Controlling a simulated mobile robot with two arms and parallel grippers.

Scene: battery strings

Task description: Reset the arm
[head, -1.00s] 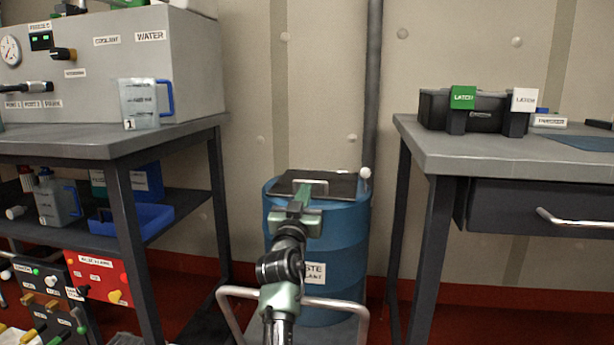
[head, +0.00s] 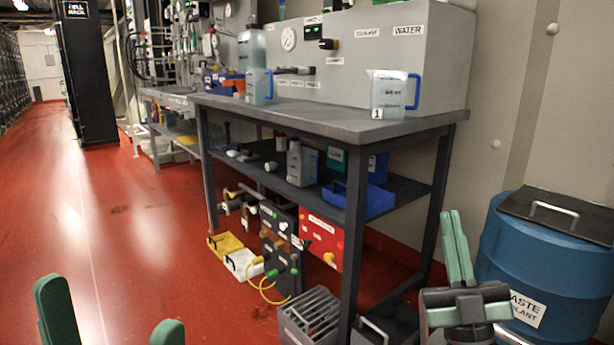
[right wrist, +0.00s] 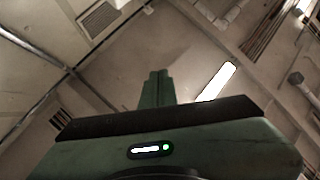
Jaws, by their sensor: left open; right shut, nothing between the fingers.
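My right gripper (head: 456,246) is at the lower right of the head view, pointing up, with its green fingers together and nothing between them. It stands in front of the blue waste coolant drum (head: 530,285), to the left of the drum's lid. In the right wrist view its closed fingers (right wrist: 158,88) point at the ceiling. My left gripper (head: 110,320) is at the bottom left of the head view. Its two green fingertips are wide apart with only red floor between them. The rest of the left arm is out of frame.
A grey workbench (head: 350,128) holds a coolant and water cabinet (head: 400,62) and a jug (head: 388,95). Its lower shelf carries a blue bin (head: 375,202). A metal crate (head: 312,318) stands on the floor. The red floor (head: 110,220) at left is clear.

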